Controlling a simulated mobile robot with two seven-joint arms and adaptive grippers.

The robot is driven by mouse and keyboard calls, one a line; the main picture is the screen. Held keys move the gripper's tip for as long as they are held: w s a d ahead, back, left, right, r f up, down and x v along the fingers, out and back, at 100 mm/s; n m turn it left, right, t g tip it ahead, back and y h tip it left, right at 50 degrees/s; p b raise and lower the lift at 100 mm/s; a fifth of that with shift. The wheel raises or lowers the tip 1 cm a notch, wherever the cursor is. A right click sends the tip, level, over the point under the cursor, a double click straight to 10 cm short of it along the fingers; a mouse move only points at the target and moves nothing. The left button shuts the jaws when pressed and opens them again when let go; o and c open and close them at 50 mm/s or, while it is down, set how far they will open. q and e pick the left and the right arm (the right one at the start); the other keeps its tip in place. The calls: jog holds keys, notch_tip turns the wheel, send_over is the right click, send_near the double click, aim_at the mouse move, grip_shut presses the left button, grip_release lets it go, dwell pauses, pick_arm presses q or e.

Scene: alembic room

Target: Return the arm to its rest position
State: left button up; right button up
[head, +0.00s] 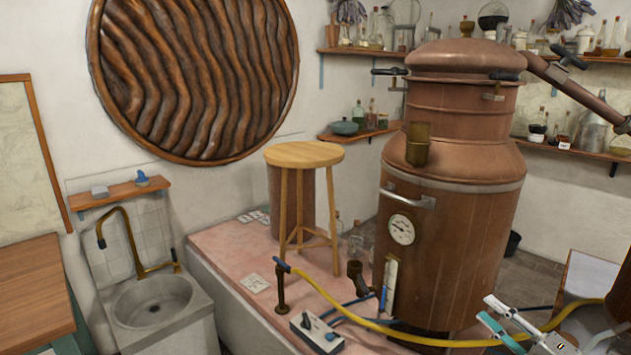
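My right gripper (486,309) shows at the bottom right edge, with white and teal parts angled up and to the left. It is partly cut off by the frame's lower edge. I see nothing held in it, but I cannot tell how far its fingers are apart. It appears in front of the lower part of the copper still (458,235) and near the yellow hose (400,333); I cannot tell if it touches the hose. My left gripper is not in view.
A wooden stool (304,155) stands on the pink platform (235,250) left of the still. A control box (317,331) sits at the platform's front. A stone sink (152,303) and wooden tabletop (35,290) are at left. Bottle shelves (572,152) line the back.

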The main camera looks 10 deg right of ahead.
jog(key=s+a+f+m+g+h, duration=0.2)
jog(key=s+a+f+m, duration=0.6)
jog(key=s+a+f, duration=0.4)
jog(key=s+a+f+m+g+h, duration=0.2)
jog(key=s+a+f+m+g, duration=0.3)
jog(key=f, duration=1.2)
jog(key=s+a+m, duration=0.4)
jog(key=s+a, duration=0.2)
jog(key=a, duration=0.1)
jog(key=shift+s+m+g, duration=0.3)
jog(key=shift+s, duration=0.1)
